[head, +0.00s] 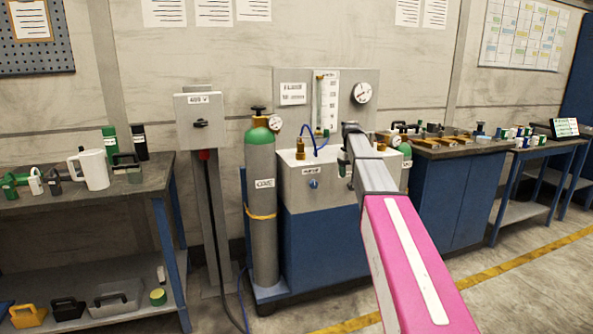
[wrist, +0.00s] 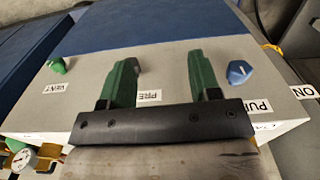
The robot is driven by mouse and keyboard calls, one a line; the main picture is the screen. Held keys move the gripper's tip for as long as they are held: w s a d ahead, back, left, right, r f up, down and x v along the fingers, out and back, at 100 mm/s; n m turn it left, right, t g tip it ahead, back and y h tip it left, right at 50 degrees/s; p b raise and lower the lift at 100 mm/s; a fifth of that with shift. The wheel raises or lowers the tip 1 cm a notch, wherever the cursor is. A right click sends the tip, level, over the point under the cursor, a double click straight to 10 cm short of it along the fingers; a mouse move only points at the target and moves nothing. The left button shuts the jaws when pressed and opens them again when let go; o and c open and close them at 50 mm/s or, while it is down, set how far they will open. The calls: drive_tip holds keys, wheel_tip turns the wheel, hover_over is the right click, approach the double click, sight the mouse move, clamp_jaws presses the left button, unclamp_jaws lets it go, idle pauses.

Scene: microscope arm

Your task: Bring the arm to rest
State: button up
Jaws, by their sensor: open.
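My arm, with its pink link, reaches from the lower right toward the grey-fronted bench unit (head: 310,197) in the head view. My gripper (head: 343,166) is at the unit's front; the arm largely hides it there. In the wrist view, my gripper (wrist: 162,75) has two green fingers spread wide apart, with nothing held between them. The grey panel (wrist: 165,55) lies beyond the fingers. A green knob (wrist: 58,65) is left of the fingers and a blue knob (wrist: 240,72) is right of them. A small dark knob (wrist: 138,65) shows beside the left finger; whether they touch cannot be told.
A gas cylinder (head: 262,215) with a green top stands left of the unit. A workbench (head: 80,195) with a white jug (head: 93,168) is at the left. More benches (head: 455,150) stand at the right. Open floor (head: 530,285) lies at the lower right.

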drive_tip(key=s+a+f+m, duration=0.1)
drive_tip(key=s+f+m, duration=0.1)
drive_tip(key=s+f, duration=1.3)
drive_tip(key=s+a+f+m, duration=0.2)
drive_tip(key=s+f, duration=1.3)
drive_tip(key=s, duration=0.7)
drive_tip(key=shift+s+a+f, duration=0.15)
drive_tip(key=shift+s+a, duration=0.1)
drive_tip(key=shift+s, duration=0.05)
